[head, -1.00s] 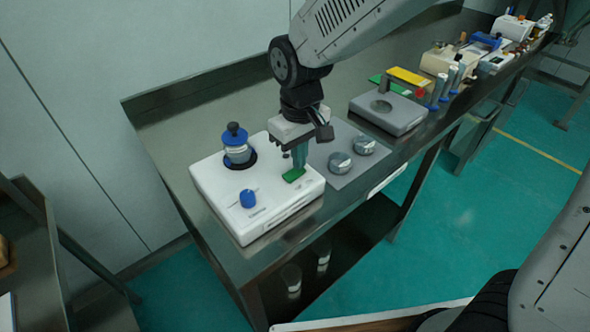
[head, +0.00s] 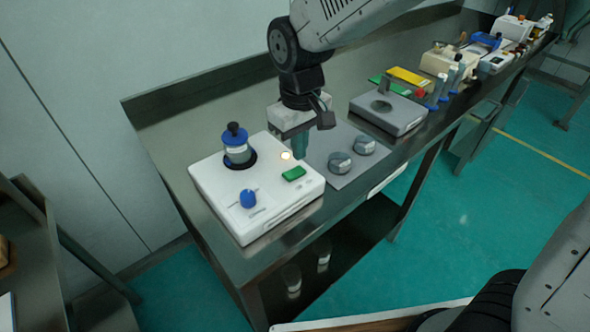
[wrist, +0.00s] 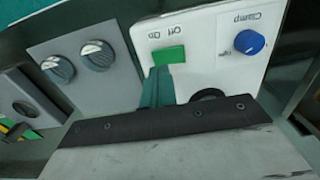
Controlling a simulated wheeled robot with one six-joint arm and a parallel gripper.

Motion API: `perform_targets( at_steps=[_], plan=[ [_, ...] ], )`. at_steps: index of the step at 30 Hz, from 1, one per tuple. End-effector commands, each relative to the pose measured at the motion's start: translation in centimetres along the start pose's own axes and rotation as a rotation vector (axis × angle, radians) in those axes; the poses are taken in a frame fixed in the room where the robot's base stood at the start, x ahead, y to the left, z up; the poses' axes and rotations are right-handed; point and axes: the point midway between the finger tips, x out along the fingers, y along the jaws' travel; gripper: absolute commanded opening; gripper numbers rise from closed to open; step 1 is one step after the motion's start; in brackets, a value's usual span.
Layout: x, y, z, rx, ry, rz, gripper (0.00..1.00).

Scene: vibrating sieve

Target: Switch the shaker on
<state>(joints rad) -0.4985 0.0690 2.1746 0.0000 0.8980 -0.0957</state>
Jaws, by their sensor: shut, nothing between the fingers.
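The shaker (head: 225,205) is a white box on the steel bench. Its green switch (head: 293,173) also shows in the wrist view (wrist: 168,55), beside the words "Off" and "On". A small warm light (head: 285,155) glows near the switch. A blue knob (head: 248,198) labelled "Clamp" shows in the wrist view (wrist: 249,41). A sieve stack (head: 237,154) with a blue and dark top stands in the shaker's round seat. My gripper (head: 300,152) is shut and empty, with teal fingers (wrist: 158,88), above and behind the switch, apart from it in the head view.
Two round metal-topped jars (head: 340,162) sit on a grey plate right of the shaker. A grey scale-like device (head: 388,112) stands beyond it. Blue-handled tools and other devices fill the far bench. The bench's front edge is close to the shaker.

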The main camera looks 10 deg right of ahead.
Motion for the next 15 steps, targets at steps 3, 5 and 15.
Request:
perform_targets(
  at_steps=[3, 5, 15],
  plan=[
    [-1.0, 0.0, 0.0, 0.000, 0.001, 0.000, 0.00],
    [-1.5, 0.0, 0.0, 0.000, 0.002, 0.000, 0.00],
    [-3.7, 0.0, 0.0, 0.000, 0.000, 0.000, 0.00]
  ],
)
